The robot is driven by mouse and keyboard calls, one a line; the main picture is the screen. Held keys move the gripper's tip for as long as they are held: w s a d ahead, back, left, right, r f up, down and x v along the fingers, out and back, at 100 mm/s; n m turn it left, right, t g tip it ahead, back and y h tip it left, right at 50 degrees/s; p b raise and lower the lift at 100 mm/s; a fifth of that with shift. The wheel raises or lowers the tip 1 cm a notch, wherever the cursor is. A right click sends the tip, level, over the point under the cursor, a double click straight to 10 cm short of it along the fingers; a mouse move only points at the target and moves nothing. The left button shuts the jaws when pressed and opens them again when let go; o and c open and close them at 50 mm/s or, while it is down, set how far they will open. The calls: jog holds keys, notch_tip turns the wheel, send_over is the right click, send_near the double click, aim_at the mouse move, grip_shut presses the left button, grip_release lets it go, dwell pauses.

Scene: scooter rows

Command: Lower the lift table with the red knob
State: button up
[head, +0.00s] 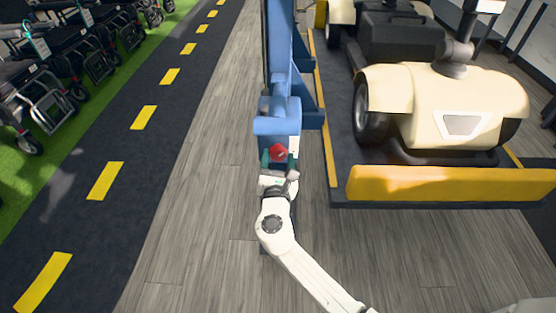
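The red knob (278,153) sits on the near face of the blue post (279,65) of the lift table. My gripper (277,160) is right at the knob, with dark green finger parts to its left and right. The fingers are small in the picture, and I cannot tell whether they touch the knob or are closed on it. The lift table's dark platform (338,150) with a yellow front flap (450,186) is to the right of the post. A cream scooter (440,105) stands on the platform.
Several wheelchairs (60,75) stand on green flooring at the upper left. A dark lane (100,215) with yellow dashes runs beside them. Bare wooden floor (190,200) lies left of the post and in front of the platform.

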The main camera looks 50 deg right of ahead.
jog(key=c, duration=0.7)
jog(key=shift+m+b, duration=0.3)
jog(key=m+b, duration=0.3)
jog(key=shift+f+m, duration=0.25)
jog(key=shift+m, duration=0.05)
jog(key=m+b, duration=0.3)
jog(key=m, duration=0.1)
jog(key=shift+m, duration=0.3)
jog(key=m+b, duration=0.4)
jog(key=shift+s+m+b, duration=0.1)
jog(key=shift+m+b, duration=0.95)
jog(key=shift+m, duration=0.65)
jog(key=shift+d, duration=0.1)
